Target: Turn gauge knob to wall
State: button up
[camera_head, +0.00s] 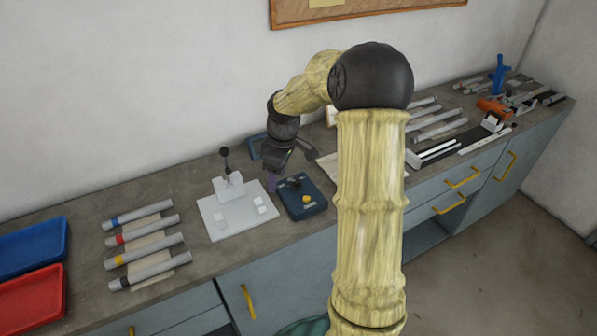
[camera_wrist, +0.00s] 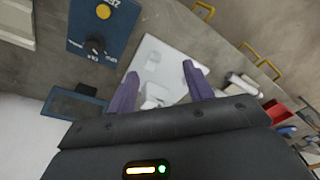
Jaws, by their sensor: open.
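The gauge box (camera_head: 314,210) is a small blue unit on the worktop with a black knob (camera_head: 294,184) and a round yellow button. In the wrist view the box (camera_wrist: 118,28) is at the upper left, with the black knob (camera_wrist: 96,45) on its face and white lettering around it. The knob's exact pointer direction is too small to tell. My gripper (camera_head: 278,174) hangs over the worktop just left of and behind the box, apart from the knob. In the wrist view its two purple fingers (camera_wrist: 160,80) are spread and empty, pointing towards a white plate. The wall (camera_head: 120,90) runs behind the worktop.
A white plate (camera_head: 215,222) with an upright black-knobbed lever (camera_head: 225,160) stands left of the box. Several banded tubes (camera_head: 140,240) and blue and red trays (camera_head: 30,248) lie farther left. A dark blue frame (camera_wrist: 62,104) lies near the wall. More tubes lie right.

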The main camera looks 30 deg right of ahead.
aim_at(297, 180)
jog(key=w+d+r+n+y+p, duration=0.1)
jog(key=w+d+r+n, duration=0.1)
jog(key=d, duration=0.6)
jog(key=w+d+r+n+t+y+p, duration=0.1)
jog(key=w+d, duration=0.3)
jog(key=d, duration=0.4)
jog(key=shift+d+r+n+y+p, duration=0.35)
jog(key=shift+d+n+y, duration=0.05)
jog(key=shift+n, duration=0.5)
jog(key=shift+f, duration=0.15)
jog(key=p+x, duration=0.5)
jog(key=x, duration=1.2)
jog(key=shift+f, duration=0.1)
jog(key=c, duration=1)
